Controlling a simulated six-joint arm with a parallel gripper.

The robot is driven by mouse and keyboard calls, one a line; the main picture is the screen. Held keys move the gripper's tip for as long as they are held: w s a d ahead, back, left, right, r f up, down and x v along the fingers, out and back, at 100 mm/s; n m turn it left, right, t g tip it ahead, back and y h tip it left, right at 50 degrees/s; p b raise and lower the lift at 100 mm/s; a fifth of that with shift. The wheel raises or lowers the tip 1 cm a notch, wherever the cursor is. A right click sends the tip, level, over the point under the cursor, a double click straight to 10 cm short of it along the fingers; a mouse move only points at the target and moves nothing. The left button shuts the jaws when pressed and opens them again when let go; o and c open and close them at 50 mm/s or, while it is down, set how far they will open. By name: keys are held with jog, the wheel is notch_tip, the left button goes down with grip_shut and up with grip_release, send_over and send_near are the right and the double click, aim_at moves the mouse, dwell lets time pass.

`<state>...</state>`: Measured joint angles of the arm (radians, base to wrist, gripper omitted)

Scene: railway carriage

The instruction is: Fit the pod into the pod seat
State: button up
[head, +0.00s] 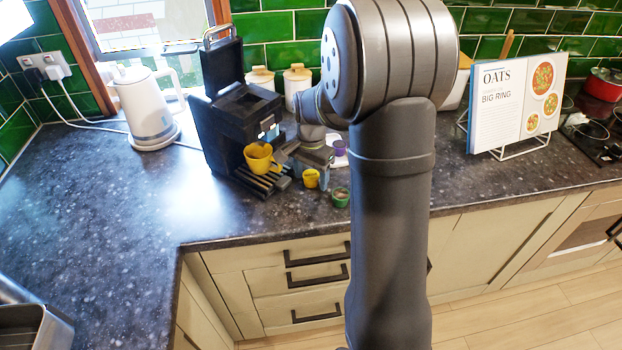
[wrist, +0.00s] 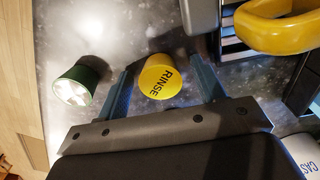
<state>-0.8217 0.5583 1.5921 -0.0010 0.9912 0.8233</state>
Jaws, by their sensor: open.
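My gripper (wrist: 163,88) is open, with one finger on each side of a yellow pod (wrist: 158,76) whose top reads "RINSE". In the head view the yellow pod (head: 311,179) stands on the dark counter below my gripper (head: 312,168). A green pod (wrist: 77,84) with a pale top stands outside the fingers; it also shows in the head view (head: 341,197). A purple pod (head: 339,148) is behind, partly hidden by my arm. The black coffee machine (head: 234,125) has its lid (head: 222,65) raised. I cannot make out the pod seat inside it.
A yellow cup (head: 259,157) stands on the machine's slatted drip tray (head: 262,182), close to my gripper. A white kettle (head: 147,105) is at the left, canisters (head: 297,84) behind, and a cookbook (head: 515,100) on a stand at the right. The counter's left part is clear.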

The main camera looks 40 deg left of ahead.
aim_at(311, 174)
jog(key=c, duration=1.1)
jog(key=shift+r, duration=0.1)
jog(key=shift+r, duration=0.55)
notch_tip(311, 174, up, 3)
jog(key=shift+f, duration=0.1)
jog(key=w+d+r, duration=0.3)
jog(key=d+r, duration=0.4)
jog(key=d, duration=0.4)
jog(key=w+d+f+m, duration=0.1)
jog(key=w+d+f, duration=0.1)
jog(key=w+d, duration=0.4)
jog(key=w+d+f+m, duration=0.1)
jog(key=w+d+f, duration=0.2)
jog(key=d, duration=0.9)
jog(key=w+d+f+m, duration=0.1)
jog(key=w+d+f, duration=0.2)
jog(key=w+d, duration=0.5)
jog(key=shift+w+d+f, duration=0.25)
jog(key=shift+w+d, duration=0.15)
jog(key=shift+w, duration=0.25)
